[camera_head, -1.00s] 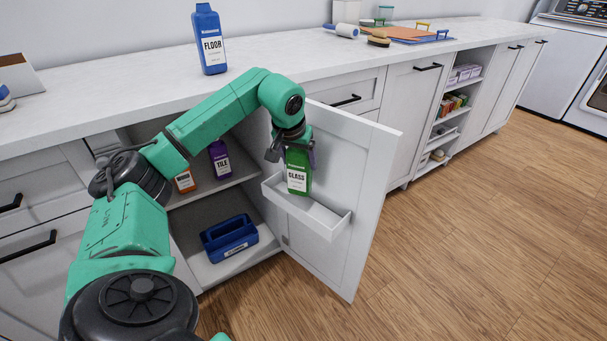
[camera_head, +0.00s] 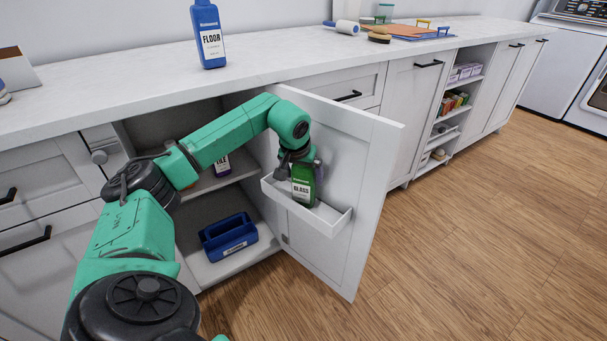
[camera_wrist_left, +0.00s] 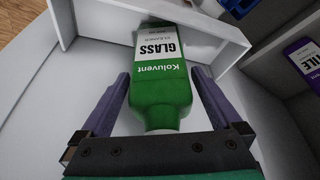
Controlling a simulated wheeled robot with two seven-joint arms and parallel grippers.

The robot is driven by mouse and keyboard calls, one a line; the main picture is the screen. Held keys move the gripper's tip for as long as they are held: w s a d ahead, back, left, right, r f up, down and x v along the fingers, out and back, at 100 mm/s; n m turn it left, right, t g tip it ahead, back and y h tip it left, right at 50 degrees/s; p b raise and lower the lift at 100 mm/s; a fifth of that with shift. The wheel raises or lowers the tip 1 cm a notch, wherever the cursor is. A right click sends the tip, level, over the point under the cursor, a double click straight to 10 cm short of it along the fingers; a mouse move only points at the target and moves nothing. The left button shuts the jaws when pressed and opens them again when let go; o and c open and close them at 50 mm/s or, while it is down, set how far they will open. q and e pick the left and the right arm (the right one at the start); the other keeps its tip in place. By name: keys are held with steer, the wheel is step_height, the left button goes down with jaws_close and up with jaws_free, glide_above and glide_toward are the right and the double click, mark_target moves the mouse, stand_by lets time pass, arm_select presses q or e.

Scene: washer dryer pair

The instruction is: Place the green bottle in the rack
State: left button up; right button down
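The green bottle (camera_head: 303,188), labelled GLASS, stands about upright in the white rack (camera_head: 325,221) on the inside of the open cabinet door. Its lower end is hidden behind the rack's front wall. In the left wrist view the bottle (camera_wrist_left: 162,75) lies between the two purple-grey fingers, its base end inside the rack (camera_wrist_left: 222,45). My left gripper (camera_head: 300,170) is at the bottle's upper part. Its fingers (camera_wrist_left: 161,75) are spread, with a narrow gap showing on each side of the bottle. My right gripper is not in view.
The open door (camera_head: 360,190) stands out over the wooden floor. A blue caddy (camera_head: 229,237) sits on the cabinet's lower shelf, and a purple TILE bottle (camera_head: 222,164) on the upper one. A blue FLOOR bottle (camera_head: 209,38) stands on the counter. The rack right of the bottle is empty.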

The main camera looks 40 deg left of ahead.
arm_select(q)
steer(key=shift+r, duration=0.15)
steer(key=shift+r, duration=0.35)
steer(key=p+v, duration=0.2)
steer(key=v, duration=0.9)
steer(key=shift+s, duration=0.2)
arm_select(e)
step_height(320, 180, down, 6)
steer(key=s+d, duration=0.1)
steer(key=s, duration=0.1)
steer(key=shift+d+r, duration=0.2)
arm_select(q)
steer(key=shift+r, duration=0.1)
